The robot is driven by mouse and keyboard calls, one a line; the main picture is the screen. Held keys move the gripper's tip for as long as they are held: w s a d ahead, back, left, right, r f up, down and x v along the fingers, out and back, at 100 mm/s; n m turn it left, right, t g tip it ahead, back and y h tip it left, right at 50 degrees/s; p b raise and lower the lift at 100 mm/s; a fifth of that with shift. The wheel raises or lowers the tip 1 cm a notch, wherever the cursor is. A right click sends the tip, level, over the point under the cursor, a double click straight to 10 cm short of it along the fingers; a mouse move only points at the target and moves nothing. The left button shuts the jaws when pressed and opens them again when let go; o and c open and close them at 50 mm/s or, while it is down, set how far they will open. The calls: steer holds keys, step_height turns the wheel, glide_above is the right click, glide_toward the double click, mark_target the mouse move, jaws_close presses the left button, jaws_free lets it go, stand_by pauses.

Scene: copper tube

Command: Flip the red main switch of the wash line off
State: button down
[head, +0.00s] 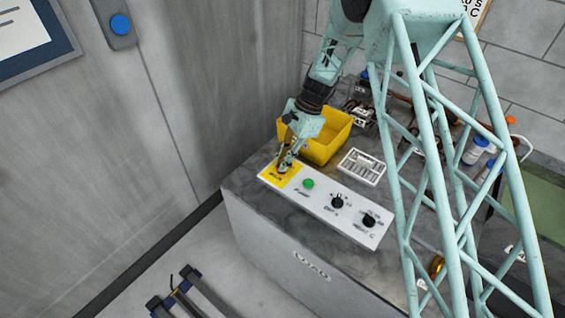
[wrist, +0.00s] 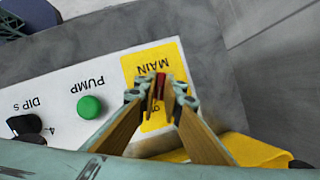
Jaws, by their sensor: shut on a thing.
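The red main switch (wrist: 161,84) sits on a yellow label marked MAIN (wrist: 136,66) at the end of the white control panel (head: 349,220). In the wrist view my gripper (wrist: 160,92) has its two fingertips on either side of the red switch lever, shut on it. In the head view my gripper (head: 284,167) reaches down to the yellow label at the panel's left end and mostly covers the switch. Which way the lever is tilted is hard to tell.
A green pump button (head: 308,183) and two black knobs, one of them here (head: 337,202), lie along the panel. A yellow bin (head: 338,142) stands close behind my gripper. A white slotted tray (head: 362,167) lies behind the panel. A grey wall rises at the left.

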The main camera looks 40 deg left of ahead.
steer(key=n+h+p, duration=0.1)
steer(key=n, duration=0.2)
steer(key=n+h+p, duration=0.1)
steer(key=n, duration=0.1)
steer(key=shift+a+n+g, duration=0.15)
steer(key=shift+n+g, duration=0.15)
steer(key=shift+n, duration=0.1)
steer(key=n+h, duration=0.1)
steer(key=n, duration=0.1)
steer(key=n+h+p, duration=0.1)
steer(key=n, duration=0.2)
steer(key=shift+t, duration=0.4)
steer(key=c, duration=2.7)
jaws_free()
steer(key=shift+c, duration=0.2)
steer(key=shift+r, duration=0.15)
steer(key=v, duration=1.1)
steer(key=shift+w+a+r, duration=0.15)
steer(key=shift+w+r, duration=0.1)
steer(key=shift+r, duration=0.05)
